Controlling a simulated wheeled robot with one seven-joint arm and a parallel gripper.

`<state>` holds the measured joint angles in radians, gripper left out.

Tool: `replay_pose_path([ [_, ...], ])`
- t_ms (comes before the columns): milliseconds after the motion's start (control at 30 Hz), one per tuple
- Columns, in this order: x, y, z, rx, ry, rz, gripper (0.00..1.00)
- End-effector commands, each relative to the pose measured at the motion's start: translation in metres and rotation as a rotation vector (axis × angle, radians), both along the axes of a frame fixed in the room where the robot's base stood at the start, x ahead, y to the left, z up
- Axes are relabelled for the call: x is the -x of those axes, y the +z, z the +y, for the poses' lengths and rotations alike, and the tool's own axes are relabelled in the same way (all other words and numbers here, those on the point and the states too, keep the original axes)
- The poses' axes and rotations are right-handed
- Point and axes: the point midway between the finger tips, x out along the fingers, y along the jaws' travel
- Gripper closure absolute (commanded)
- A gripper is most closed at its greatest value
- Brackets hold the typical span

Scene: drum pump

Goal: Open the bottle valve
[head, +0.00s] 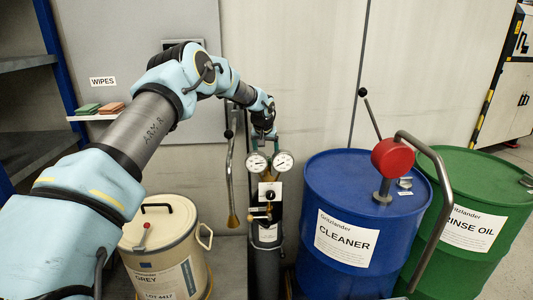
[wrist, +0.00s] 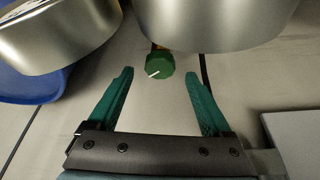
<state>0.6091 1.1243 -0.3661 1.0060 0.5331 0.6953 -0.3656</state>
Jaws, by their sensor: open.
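The bottle valve is a small green knob (wrist: 159,64) with a white line on its face, in the upper middle of the wrist view. My gripper (wrist: 160,75) is open, with one teal finger on each side of the knob in the picture and gaps to both; the depth between them is hard to judge. In the head view the dark gas bottle (head: 267,262) stands upright in the middle, and my gripper (head: 264,142) points down above its gauges. The green knob cannot be made out there, behind the gauges and gripper.
Two round gauges (head: 256,163) (head: 284,161) sit close below my gripper; their metal housings (wrist: 215,20) fill the top of the wrist view. A blue drum (head: 325,195) with a red-headed pump (head: 392,158) and a green drum (head: 500,180) stand right. A beige bin (head: 185,245) stands left.

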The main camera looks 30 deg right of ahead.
Motion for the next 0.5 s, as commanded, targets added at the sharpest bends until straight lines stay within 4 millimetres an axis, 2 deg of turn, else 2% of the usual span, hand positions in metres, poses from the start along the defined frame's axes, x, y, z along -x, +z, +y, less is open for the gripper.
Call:
replay_pose_path([
  [200,-0.007,-0.020,-0.006,0.000,0.000,0.000,0.17],
  [500,-0.009,-0.027,-0.007,0.001,0.000,-0.001,0.17],
])
